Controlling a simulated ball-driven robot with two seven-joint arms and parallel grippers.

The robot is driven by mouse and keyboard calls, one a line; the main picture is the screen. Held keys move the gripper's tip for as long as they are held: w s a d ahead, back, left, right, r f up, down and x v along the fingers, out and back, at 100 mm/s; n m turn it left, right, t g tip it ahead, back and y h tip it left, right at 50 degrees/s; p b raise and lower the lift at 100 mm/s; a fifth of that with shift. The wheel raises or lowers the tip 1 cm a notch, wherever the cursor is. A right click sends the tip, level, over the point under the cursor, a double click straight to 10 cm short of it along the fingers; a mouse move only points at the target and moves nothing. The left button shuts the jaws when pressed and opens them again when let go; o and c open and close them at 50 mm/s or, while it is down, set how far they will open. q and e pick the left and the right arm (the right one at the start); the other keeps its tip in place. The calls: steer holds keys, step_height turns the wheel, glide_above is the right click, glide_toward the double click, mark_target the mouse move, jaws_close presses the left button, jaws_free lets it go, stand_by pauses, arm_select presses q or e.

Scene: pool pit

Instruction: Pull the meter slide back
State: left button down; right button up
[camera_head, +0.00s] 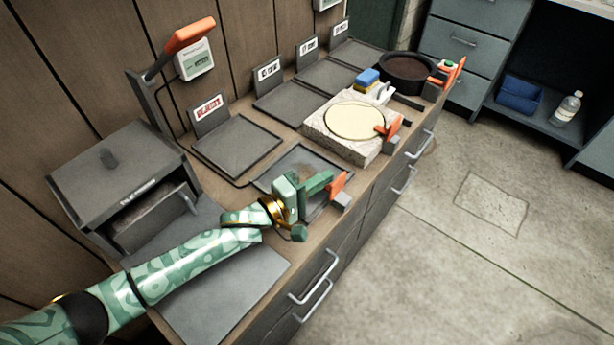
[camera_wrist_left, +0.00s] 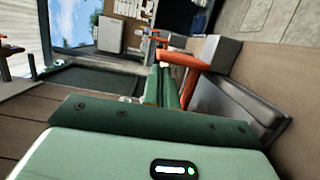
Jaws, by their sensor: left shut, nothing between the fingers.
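My left gripper (camera_head: 325,183) is shut and empty over the front edge of the counter, by an orange handle (camera_head: 337,185) on a grey block at a dark recessed tray (camera_head: 292,160). In the left wrist view its green fingers (camera_wrist_left: 163,72) are together, with an orange handle (camera_wrist_left: 190,72) close beside and past the tips. I cannot tell whether they touch. A white meter box (camera_head: 196,62) hangs on the wall behind a raised lever with an orange grip (camera_head: 190,35). I cannot tell which part is the meter slide. My right gripper is not in view.
A stone block (camera_head: 342,145) with a pale round top and another orange handle (camera_head: 389,131) stands beyond the tray. A dark round pan (camera_head: 408,68) is farther back. A dark grey box (camera_head: 115,180) stands at the left. The floor (camera_head: 450,270) at the right is clear.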

arm_select(q)
steer(key=shift+s+d, duration=0.1)
steer(key=shift+d, duration=0.05)
